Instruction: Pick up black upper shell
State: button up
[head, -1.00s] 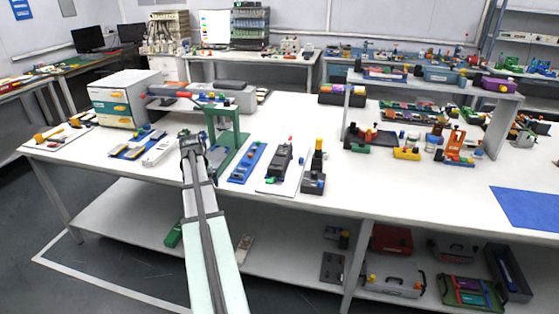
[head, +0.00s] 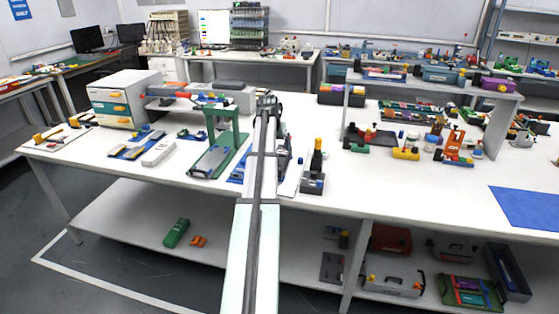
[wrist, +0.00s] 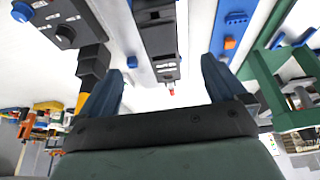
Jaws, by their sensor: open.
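A long black-and-grey device (wrist: 157,38), which looks like the black upper shell, lies on a white plate (wrist: 190,82). In the wrist view it runs from the top edge down to between my fingers, with a small red tip at its near end. In the head view my arm covers most of it; a dark strip of it (head: 285,160) shows just right of the arm. My gripper (wrist: 163,72) is open, its two dark blue fingers spread and empty. In the head view the gripper end (head: 268,104) is above the bench, beyond the device; the fingers are hidden there.
A blue rail (wrist: 234,28) and a green press stand (head: 220,150) are on one side of the device. A dark control box with a yellow post (head: 314,178) is on the other. A white drawer cabinet (head: 125,97) stands at left.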

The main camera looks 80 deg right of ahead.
jog(key=x, duration=1.1)
jog(key=shift+f, duration=0.4)
jog(key=c, duration=1.1)
notch_tip(320, 180, up, 10)
jog(key=shift+r, duration=0.1)
jog(key=shift+w, duration=0.15)
